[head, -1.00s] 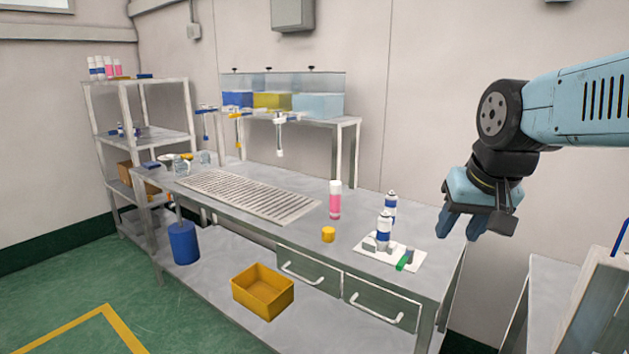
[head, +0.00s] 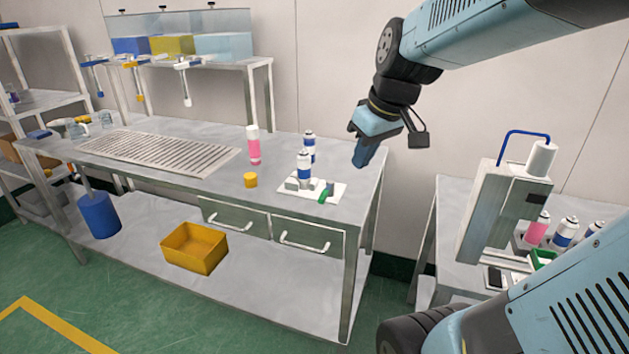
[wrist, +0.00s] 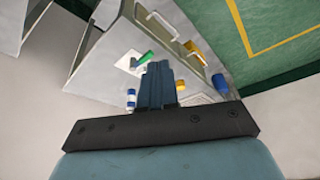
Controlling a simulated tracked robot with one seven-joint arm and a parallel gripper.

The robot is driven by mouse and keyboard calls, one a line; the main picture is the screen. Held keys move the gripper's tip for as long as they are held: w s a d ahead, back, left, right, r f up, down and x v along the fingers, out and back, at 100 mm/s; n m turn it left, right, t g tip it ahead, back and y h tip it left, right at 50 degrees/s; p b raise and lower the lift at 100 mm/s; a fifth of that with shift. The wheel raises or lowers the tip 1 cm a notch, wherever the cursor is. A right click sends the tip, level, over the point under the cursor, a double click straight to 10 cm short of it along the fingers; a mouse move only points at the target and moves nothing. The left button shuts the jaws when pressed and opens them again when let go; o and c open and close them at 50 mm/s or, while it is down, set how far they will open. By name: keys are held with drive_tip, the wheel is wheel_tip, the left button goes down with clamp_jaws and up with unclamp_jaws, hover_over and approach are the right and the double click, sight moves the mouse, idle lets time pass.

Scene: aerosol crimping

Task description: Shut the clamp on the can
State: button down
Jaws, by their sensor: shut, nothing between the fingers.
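The clamp is a white plate (head: 335,192) with grey jaw blocks (head: 292,184) and a green handle (head: 325,194), near the right end of the workbench. A white can with a blue band (head: 304,167) stands upright at the grey blocks; I cannot tell how tightly they sit around it. My gripper (head: 362,160) is shut and empty, in the air to the right of the clamp and above bench height. In the wrist view, the shut fingers (wrist: 156,68) point towards the bench, and the green handle (wrist: 146,57) shows just beyond them.
A second blue-banded can (head: 309,145) stands close behind the clamp. A pink can (head: 254,147) and a yellow cap (head: 250,180) stand to its left. A grey machine (head: 490,215) with a blue hose and several cans is on the right table. The bench front is clear.

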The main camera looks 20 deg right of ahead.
drive_tip(key=w+d+f+n+g+y, duration=0.1)
drive_tip(key=w+d+f+n, duration=0.25)
drive_tip(key=w, duration=0.35)
drive_tip(key=n+y, duration=0.1)
drive_tip(key=n, duration=0.2)
approach(326, 196)
drive_tip(key=shift+g, duration=0.3)
drive_tip(key=f, duration=0.2)
drive_tip(key=d+f, duration=0.1)
drive_tip(key=f, duration=0.1)
drive_tip(key=s+d+f, duration=0.1)
drive_tip(key=f, duration=0.2)
drive_tip(key=shift+w+a+r, duration=0.2)
drive_tip(key=shift+w+a, duration=0.5)
drive_tip(key=shift+a, duration=0.2)
drive_tip(key=shift+w+a, duration=0.5)
drive_tip(key=shift+a, duration=0.15)
drive_tip(key=shift+w+a, duration=0.25)
drive_tip(key=shift+a, duration=0.3)
drive_tip(key=shift+s, duration=0.1)
